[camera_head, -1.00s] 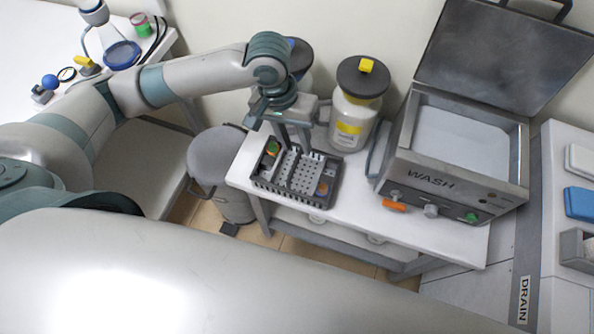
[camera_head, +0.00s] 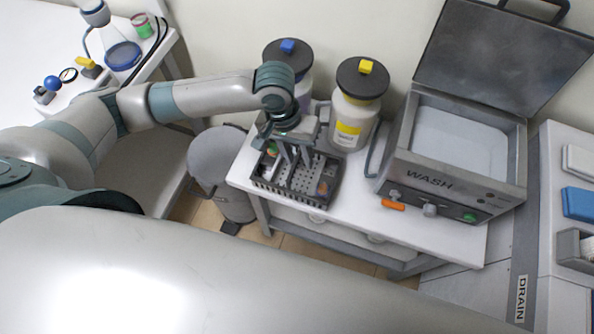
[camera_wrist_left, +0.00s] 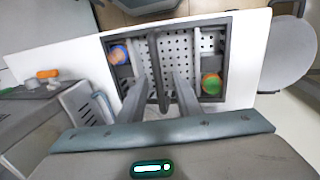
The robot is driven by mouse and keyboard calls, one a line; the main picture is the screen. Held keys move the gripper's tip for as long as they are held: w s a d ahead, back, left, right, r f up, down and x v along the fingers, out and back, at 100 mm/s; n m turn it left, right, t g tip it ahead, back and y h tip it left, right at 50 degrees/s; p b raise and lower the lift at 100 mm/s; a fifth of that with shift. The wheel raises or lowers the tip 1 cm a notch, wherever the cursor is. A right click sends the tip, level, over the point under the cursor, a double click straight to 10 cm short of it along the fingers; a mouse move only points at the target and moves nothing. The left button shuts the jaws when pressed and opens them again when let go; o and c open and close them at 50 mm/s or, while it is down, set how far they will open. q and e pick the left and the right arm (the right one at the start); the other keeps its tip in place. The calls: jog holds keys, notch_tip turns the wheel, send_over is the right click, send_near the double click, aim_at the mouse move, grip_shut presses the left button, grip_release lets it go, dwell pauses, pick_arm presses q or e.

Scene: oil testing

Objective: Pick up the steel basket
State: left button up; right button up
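The steel basket (camera_head: 334,185) sits on the white table, a dark-rimmed tray with a perforated floor and an upright handle bar across its middle. It also shows in the wrist view (camera_wrist_left: 228,62), with the handle bar (camera_wrist_left: 154,65) in the centre. My left gripper (camera_head: 293,160) points down over the basket. In the wrist view its two fingers (camera_wrist_left: 160,85) are apart, with the handle bar between them. I cannot tell whether they touch it. Small coloured items lie at the basket's two ends. My right gripper is not in view.
A blue-topped jar (camera_head: 287,54) and a yellow-labelled jar (camera_head: 350,118) stand behind the basket. The grey WASH unit (camera_head: 440,184), lid up, stands to the right. Bare table shows between basket and WASH unit.

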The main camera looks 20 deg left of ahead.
pick_arm(q)
jog(key=shift+c, duration=0.3)
grip_shut()
jog(key=shift+r, duration=0.1)
notch_tip(320, 180, up, 9)
jog(key=shift+f, duration=0.2)
jog(key=shift+r, duration=0.65)
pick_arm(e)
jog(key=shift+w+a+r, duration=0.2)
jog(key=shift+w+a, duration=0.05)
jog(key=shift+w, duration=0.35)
